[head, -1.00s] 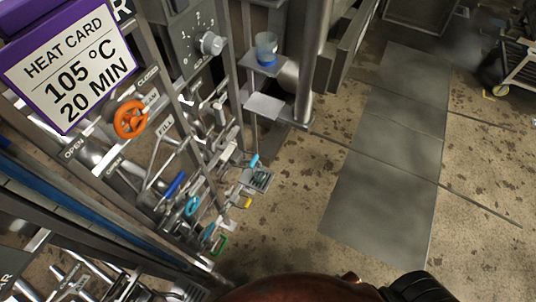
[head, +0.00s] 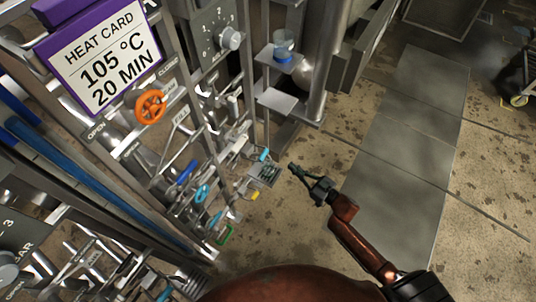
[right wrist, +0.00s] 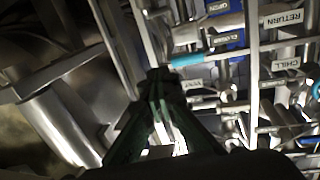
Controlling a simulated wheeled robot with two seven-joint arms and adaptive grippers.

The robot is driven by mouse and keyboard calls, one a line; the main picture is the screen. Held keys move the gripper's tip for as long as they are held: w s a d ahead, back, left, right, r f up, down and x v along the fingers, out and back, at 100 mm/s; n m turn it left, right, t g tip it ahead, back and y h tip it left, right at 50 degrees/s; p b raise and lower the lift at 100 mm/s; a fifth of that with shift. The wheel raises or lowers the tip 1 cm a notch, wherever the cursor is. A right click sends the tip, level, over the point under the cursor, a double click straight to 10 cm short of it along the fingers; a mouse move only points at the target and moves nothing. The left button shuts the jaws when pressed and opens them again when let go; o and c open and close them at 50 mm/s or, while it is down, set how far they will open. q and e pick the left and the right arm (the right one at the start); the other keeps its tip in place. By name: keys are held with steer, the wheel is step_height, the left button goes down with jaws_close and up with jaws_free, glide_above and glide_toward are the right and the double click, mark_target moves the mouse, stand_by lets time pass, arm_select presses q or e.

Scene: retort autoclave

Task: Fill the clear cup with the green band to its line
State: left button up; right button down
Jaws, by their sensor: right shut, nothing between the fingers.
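A clear cup (head: 284,42) with blue at its lower part stands upright on a small metal shelf (head: 278,62) at the top of the head view. I see no green band on it, and no other cup that I can make out. My right gripper (head: 293,167) is shut and empty, beside the lower valve rack and well below the cup. In the right wrist view its dark green fingers (right wrist: 160,80) come together in front of grey pipes and valve levers. My left gripper is not in view.
The valve panel has an orange handwheel (head: 150,106), blue levers, a lever labelled FILL (head: 181,118) and a green handle (head: 224,235). A lower empty shelf (head: 277,101) is under the cup. Open floor lies right.

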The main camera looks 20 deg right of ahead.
mark_target(265, 155)
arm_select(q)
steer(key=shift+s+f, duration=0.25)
arm_select(e)
steer(key=a+r+n+y, duration=0.2)
steer(key=a+r+y, duration=0.1)
steer(key=r, duration=0.3)
steer(key=shift+w+r+n+y, duration=0.2)
steer(key=shift+r+n+y, duration=0.15)
steer(key=shift+y, duration=0.15)
